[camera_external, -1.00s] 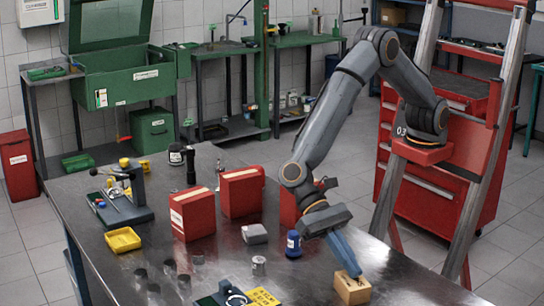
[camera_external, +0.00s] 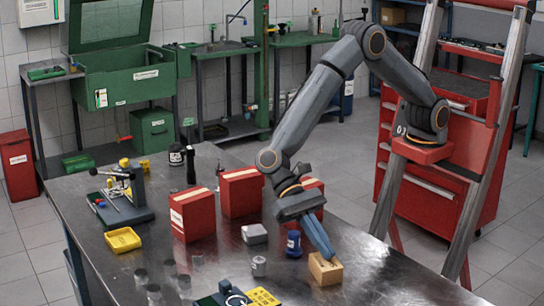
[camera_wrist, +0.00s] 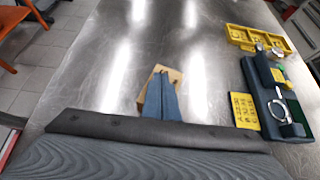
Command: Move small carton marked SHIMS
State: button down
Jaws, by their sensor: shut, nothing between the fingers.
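A small tan carton (camera_external: 325,269) stands on the metal bench near its front right edge; I cannot read a SHIMS mark on it. My gripper (camera_external: 329,255) reaches down to it with its blue fingers shut together. The fingertips are at the carton's top or near side, and no part of the carton shows between them. In the wrist view the carton (camera_wrist: 172,73) shows just beyond the shut fingers (camera_wrist: 161,79), which hide part of it. I cannot tell from the pictures exactly where they touch.
Red boxes (camera_external: 192,215) stand farther back. A yellow card (camera_external: 263,297) and a dark fixture (camera_wrist: 272,92) lie at the front. Bare bench (camera_external: 385,270) lies to the right.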

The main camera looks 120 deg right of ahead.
jog(key=shift+d+r, duration=0.1)
jog(key=shift+r, duration=0.1)
jog(key=b+v, duration=0.2)
jog(key=v, duration=0.4)
jog(key=s+d+r+n+t+h+p, duration=0.15)
jog(key=s+d+n+h+p, duration=0.45)
jog(key=s, duration=0.9)
jog(key=s+d+r+n+t+h+p, duration=0.1)
jog(key=s+d+r+n+h+p, duration=0.3)
jog(key=s+d+n, duration=0.9)
jog(key=s+a+r+m+h+p, duration=0.1)
jog(key=s+a+r+p, duration=0.1)
jog(key=r+p, duration=0.3)
jog(key=shift+s+a+r+p, duration=0.25)
jog(key=shift+s+r+p, duration=0.15)
jog(key=shift+s+r, duration=0.2)
jog(key=shift+f, duration=0.1)
jog(key=c, duration=2.5)
grip_release()
